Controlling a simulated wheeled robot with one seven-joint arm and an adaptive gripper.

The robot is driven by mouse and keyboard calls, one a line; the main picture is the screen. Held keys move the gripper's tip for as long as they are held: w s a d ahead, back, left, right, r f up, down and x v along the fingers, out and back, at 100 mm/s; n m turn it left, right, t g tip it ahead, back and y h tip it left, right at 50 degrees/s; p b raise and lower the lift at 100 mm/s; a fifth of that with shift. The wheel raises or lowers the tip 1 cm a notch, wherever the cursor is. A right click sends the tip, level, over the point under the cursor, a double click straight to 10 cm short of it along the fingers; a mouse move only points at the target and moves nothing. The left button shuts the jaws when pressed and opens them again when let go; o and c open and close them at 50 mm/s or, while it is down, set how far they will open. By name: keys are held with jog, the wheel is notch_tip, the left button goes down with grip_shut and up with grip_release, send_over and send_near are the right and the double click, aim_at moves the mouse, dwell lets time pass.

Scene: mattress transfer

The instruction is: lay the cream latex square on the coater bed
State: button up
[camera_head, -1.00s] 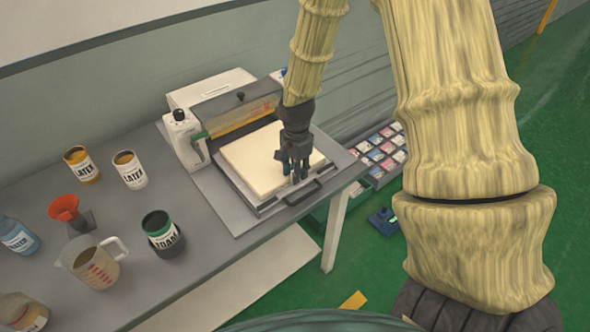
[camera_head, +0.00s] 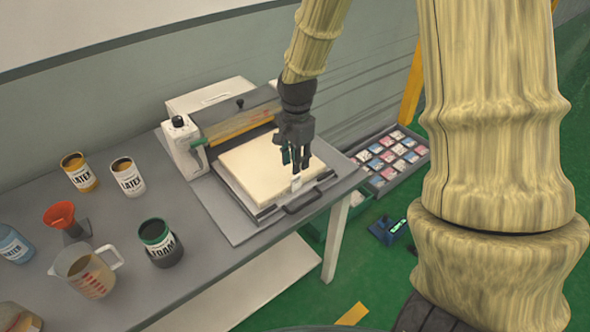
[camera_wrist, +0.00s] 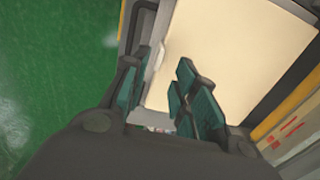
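The cream latex square (camera_head: 257,166) lies flat on the coater bed (camera_head: 240,200), in front of the roller. In the wrist view the square (camera_wrist: 225,50) fills the upper middle, beside the bed's dark handle (camera_wrist: 143,18). My gripper (camera_head: 297,165) is over the square's front right part in the head view, and seems a little above it. In the wrist view my gripper's (camera_wrist: 160,95) green-padded fingers are apart, with nothing between them. A small white tab (camera_head: 296,183) sits at the square's front edge. The fingers hide part of the square.
The coater's roller and yellow bar (camera_head: 240,124) stand behind the square. Latex cans (camera_head: 128,177), a foam can (camera_head: 160,242), a red funnel (camera_head: 60,214) and a measuring jug (camera_head: 85,272) stand on the left of the table. A tray of samples (camera_head: 385,158) lies beyond the table's right end.

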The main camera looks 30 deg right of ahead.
jog(key=shift+r+b, duration=0.45)
jog(key=shift+r, duration=2.05)
jog(key=shift+s, duration=0.1)
